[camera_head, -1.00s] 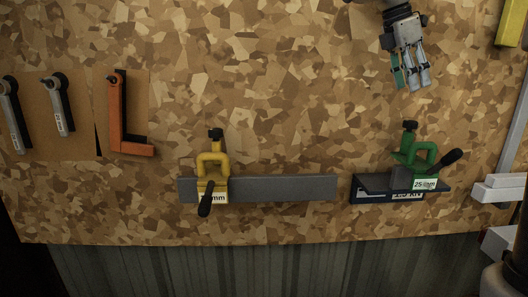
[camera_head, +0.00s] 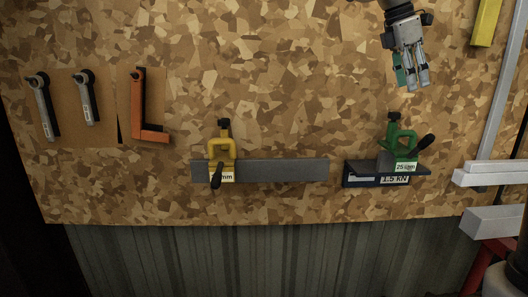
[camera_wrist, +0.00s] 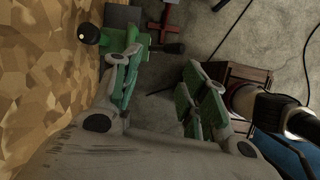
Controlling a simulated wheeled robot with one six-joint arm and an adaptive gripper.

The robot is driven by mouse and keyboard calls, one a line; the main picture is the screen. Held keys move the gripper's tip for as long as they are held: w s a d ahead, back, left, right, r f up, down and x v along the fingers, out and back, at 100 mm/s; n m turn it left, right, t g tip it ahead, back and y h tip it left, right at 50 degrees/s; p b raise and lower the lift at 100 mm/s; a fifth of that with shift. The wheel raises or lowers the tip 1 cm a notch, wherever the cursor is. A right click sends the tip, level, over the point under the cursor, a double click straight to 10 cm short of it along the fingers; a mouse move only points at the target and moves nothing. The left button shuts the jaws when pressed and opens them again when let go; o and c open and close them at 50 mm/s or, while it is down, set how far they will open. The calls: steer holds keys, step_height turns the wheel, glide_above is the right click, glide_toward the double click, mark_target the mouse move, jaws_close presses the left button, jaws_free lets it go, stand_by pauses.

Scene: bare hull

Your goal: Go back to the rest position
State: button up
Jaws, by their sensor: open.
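My gripper (camera_head: 411,78) hangs at the upper right of the head view, in front of the chipboard wall panel and above the green clamp (camera_head: 399,146). Its green-padded fingers are spread apart and hold nothing, as the wrist view (camera_wrist: 158,95) also shows. The green clamp sits on a dark blue ledge (camera_head: 362,180) labelled 1.5 kN, apart from the fingers. In the wrist view the green clamp (camera_wrist: 138,42) shows beyond the left finger, partly hidden by it.
A yellow clamp (camera_head: 221,152) sits on a grey bar (camera_head: 285,171). An orange square (camera_head: 148,136) and two wrenches (camera_head: 43,105) hang at the left. A grey metal frame (camera_head: 500,173) stands at the right. The panel's middle is bare. The wrist view shows a crate (camera_wrist: 245,75) on the floor.

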steer(key=s+a+f+m+t+y, duration=0.1)
steer(key=s+a+f+m+y, duration=0.15)
steer(key=f+m, duration=0.65)
steer(key=s+d+f+m+t+y, duration=0.1)
steer(key=s+f+m, duration=0.3)
steer(key=s, duration=0.7)
steer(key=s+d+f+m+t+y, duration=0.1)
steer(key=s+f+m+t, duration=0.1)
steer(key=s+f, duration=0.5)
steer(key=s+m, duration=0.1)
steer(key=s, duration=0.3)
steer(key=shift+s+d+f+m, duration=0.2)
steer(key=shift+d+m, duration=0.05)
steer(key=shift+m, duration=0.15)
